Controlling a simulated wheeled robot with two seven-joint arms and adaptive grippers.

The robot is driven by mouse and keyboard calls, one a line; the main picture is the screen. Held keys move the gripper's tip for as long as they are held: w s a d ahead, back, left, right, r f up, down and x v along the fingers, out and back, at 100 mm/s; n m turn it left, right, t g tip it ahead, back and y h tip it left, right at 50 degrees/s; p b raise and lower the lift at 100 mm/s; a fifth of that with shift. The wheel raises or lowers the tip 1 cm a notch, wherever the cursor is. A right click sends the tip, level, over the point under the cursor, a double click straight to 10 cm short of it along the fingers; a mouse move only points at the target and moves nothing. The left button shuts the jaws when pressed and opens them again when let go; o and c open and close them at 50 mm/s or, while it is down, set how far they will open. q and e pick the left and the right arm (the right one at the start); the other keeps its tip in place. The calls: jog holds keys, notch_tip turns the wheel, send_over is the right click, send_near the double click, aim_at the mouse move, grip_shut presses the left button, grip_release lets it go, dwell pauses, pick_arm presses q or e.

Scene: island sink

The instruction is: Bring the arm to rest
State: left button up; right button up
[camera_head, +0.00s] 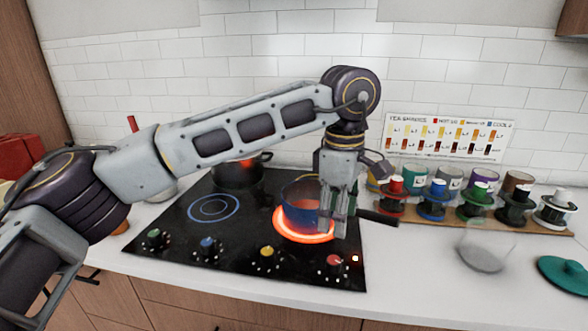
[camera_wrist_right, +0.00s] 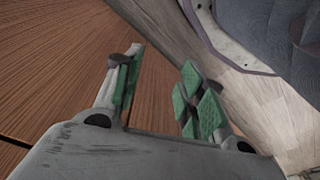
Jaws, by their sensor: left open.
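My left arm (camera_head: 230,130) reaches in from the left across the stove. My left gripper (camera_head: 338,212) points down over the right front of the cooktop, with its fingers apart. It is beside a blue pot (camera_head: 300,203) on a burner glowing orange-red and partly hides it; I cannot tell if they touch. My right gripper (camera_wrist_right: 162,85) shows in the right wrist view, with its green-padded fingers apart and nothing between them. Wood-grain panels are behind it. The right arm is not visible in the head view.
The black cooktop (camera_head: 180,235) has several knobs along its front. A dark pot (camera_head: 240,170) stands at the back. Several colored cups and spools line a wooden board (camera_head: 540,226) at right. A clear glass (camera_head: 485,250) and teal lid (camera_head: 565,273) are on the counter.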

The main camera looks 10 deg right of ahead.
jog(key=s+d+f+p, duration=0.2)
jog(key=s+f+p, duration=0.4)
jog(key=f+p, duration=0.3)
jog(key=s+d+p, duration=0.2)
jog(key=s+p, duration=0.4)
jog(key=s, duration=0.2)
jog(key=s+d+p, duration=0.3)
jog(key=s+p, duration=0.3)
jog(key=s, duration=0.2)
jog(key=shift+s+d+g+h, duration=0.2)
jog(key=shift+d+g+h, duration=0.1)
jog(key=shift+h, duration=0.1)
